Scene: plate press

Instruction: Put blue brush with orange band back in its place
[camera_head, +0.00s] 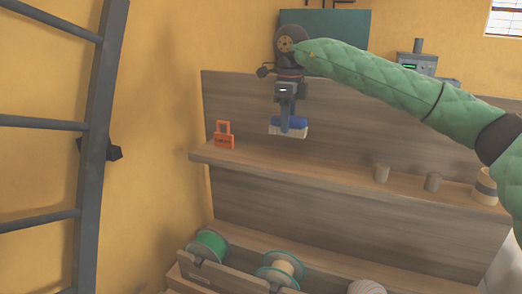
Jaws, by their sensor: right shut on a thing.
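The blue brush (287,127) with pale bristles hangs bristles down from my right gripper (286,100), which is shut on its handle. It appears in front of the wooden back panel, above the left part of the shelf (330,168). An orange band cannot be made out on the brush; the gripper covers part of the handle. My right arm reaches in from the right in a green quilted sleeve. My left gripper is not in view.
An orange padlock-shaped object (224,135) stands at the shelf's left end. Two small cups (382,173) and a banded roll (485,186) stand at its right. Spools (208,246) lie below. A dark ladder (95,150) is at the left. The shelf's middle is clear.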

